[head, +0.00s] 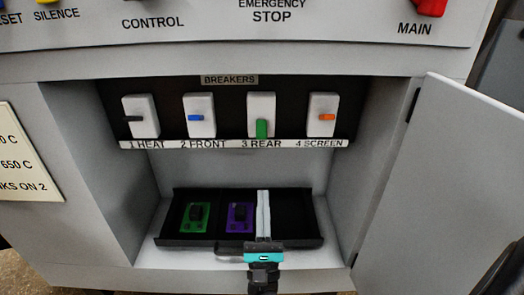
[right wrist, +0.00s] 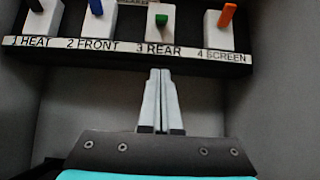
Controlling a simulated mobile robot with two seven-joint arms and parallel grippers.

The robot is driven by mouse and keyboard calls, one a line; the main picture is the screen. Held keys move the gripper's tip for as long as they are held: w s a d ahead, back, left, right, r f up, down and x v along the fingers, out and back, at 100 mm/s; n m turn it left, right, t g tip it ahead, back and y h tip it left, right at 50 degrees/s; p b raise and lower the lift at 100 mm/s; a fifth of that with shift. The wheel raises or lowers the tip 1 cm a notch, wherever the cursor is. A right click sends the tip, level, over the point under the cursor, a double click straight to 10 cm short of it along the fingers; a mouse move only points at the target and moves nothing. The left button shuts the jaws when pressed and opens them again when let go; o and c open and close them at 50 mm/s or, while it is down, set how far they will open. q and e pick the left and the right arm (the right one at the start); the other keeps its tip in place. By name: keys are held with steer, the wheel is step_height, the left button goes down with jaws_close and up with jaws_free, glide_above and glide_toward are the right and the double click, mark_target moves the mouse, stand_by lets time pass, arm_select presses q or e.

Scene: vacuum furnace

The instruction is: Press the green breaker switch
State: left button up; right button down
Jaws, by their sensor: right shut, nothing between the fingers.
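The green breaker switch (head: 262,129) is the lever on the white block labelled 3 REAR. In the head view it hangs down below the block's middle. It also shows in the right wrist view (right wrist: 161,20), straight above the fingers. My right gripper (head: 263,192) is shut and empty. Its pale fingers point up toward the 3 REAR label, below the green lever and apart from it. In the right wrist view the shut fingertips (right wrist: 160,72) stand below the label strip. My left gripper is not in view.
The black lever (head: 134,119), blue lever (head: 201,117) and orange lever (head: 327,117) sit on neighbouring breakers. Below is a black tray (head: 170,242) with a green piece (head: 195,217) and a purple piece (head: 239,217). An open door (head: 450,180) stands at right.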

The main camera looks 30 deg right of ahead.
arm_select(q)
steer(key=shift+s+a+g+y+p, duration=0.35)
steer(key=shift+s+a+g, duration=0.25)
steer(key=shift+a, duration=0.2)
arm_select(e)
steer(key=w+d+r, duration=0.2)
steer(key=w+r, duration=0.2)
steer(key=r, duration=0.6)
steer(key=shift+w+d, duration=0.3)
steer(key=shift+d, duration=0.1)
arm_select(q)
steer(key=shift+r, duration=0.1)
arm_select(e)
steer(key=shift+r, duration=0.15)
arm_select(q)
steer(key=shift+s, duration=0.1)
